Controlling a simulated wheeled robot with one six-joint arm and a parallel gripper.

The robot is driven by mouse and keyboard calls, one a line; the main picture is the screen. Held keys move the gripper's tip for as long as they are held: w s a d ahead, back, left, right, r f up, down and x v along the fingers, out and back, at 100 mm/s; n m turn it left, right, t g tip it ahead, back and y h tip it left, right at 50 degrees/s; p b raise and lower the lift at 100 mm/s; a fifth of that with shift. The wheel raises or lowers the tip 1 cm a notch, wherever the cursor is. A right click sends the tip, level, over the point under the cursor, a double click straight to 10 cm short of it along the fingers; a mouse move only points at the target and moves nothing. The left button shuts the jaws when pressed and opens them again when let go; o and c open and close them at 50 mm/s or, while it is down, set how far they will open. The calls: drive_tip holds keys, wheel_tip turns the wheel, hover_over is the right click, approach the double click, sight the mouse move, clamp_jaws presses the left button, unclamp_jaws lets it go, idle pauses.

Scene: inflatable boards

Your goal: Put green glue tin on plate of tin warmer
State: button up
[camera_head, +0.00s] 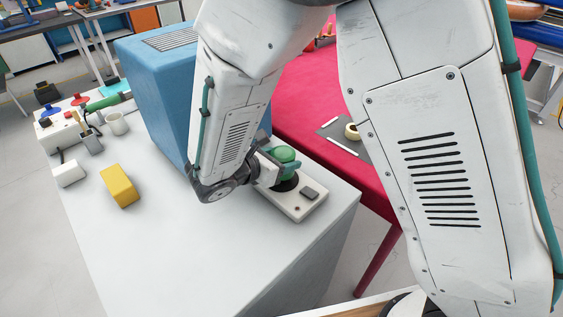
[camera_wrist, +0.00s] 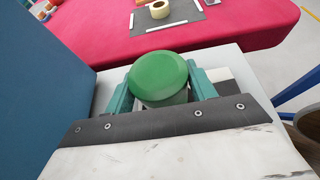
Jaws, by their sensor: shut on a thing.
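The green glue tin (camera_head: 284,154) is between the fingers of my gripper (camera_head: 279,166), over the dark round plate of the tin warmer (camera_head: 312,203). The tin warmer is a pale flat box with a dark switch (camera_head: 310,193) at its near right end. In the wrist view the tin's round green lid (camera_wrist: 158,78) is upright between the two teal fingers of my gripper (camera_wrist: 160,92), which are shut on it. The tin's base is mostly hidden, so I cannot tell if it touches the plate.
A large blue box (camera_head: 150,85) stands left of my gripper on the white table (camera_head: 170,250). A yellow block (camera_head: 119,186), a white mug (camera_head: 116,124) and a brush holder (camera_head: 91,141) are further left. A red table (camera_head: 310,110) adjoins behind, bearing a tape roll (camera_head: 352,132).

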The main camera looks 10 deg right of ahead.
drive_tip(key=shift+f, duration=0.7)
drive_tip(key=shift+f, duration=0.1)
drive_tip(key=o, duration=1.3)
drive_tip(key=shift+f, duration=0.1)
drive_tip(key=shift+r, duration=0.2)
drive_tip(key=v, duration=1.2)
drive_tip(key=shift+s, duration=0.1)
